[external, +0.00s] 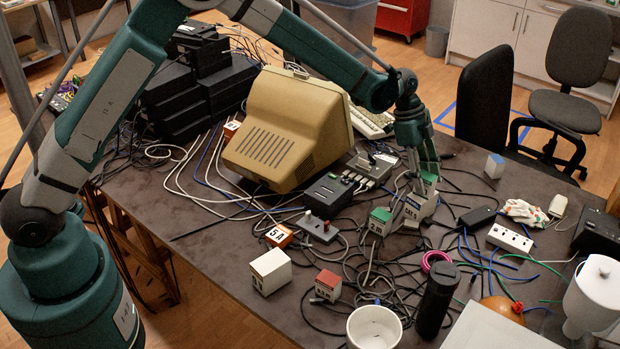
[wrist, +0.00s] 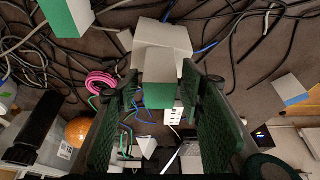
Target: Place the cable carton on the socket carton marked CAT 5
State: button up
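A small white carton with a green end, which I take as the cable carton (wrist: 160,94), is between my fingers in the wrist view. In the external view, its green top (external: 429,177) shows over the larger white socket carton marked CAT 5 (external: 416,209). That larger carton (wrist: 163,33) appears behind the small one in the wrist view. The small one looks set on it, but contact is partly hidden. My gripper (wrist: 161,80) has a finger on each side of the small carton, with narrow gaps visible, so it looks open around it.
Another green-topped carton (external: 380,220) stands just left of the stack. A red-topped carton (external: 328,285), a white carton (external: 270,270) and a blue-marked carton (external: 494,166) stand farther off. Loose cables cover much of the table. A beige monitor (external: 285,130) and dark bottle (external: 437,300) stand nearby.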

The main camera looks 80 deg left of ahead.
jog(key=v, duration=1.1)
jog(key=shift+p, duration=0.45)
jog(key=s+d+r+n+t+y, duration=0.15)
jog(key=s+d+r+n, duration=0.35)
jog(key=s+d+r, duration=1.7)
jog(key=s+d+f+n, duration=0.1)
jog(key=s+d, duration=0.2)
jog(key=s, duration=0.7)
jog(key=s+d+f+n+t+y, duration=0.1)
jog(key=s+d+f, duration=0.1)
jog(key=s, duration=0.8)
jog(key=s+d+f+n+t, duration=0.1)
jog(key=s+d, duration=0.3)
jog(key=s, duration=0.6)
jog(key=shift+d+f+n+y, duration=0.25)
jog(key=shift+f+n+y, duration=0.1)
jog(key=shift+n, duration=0.15)
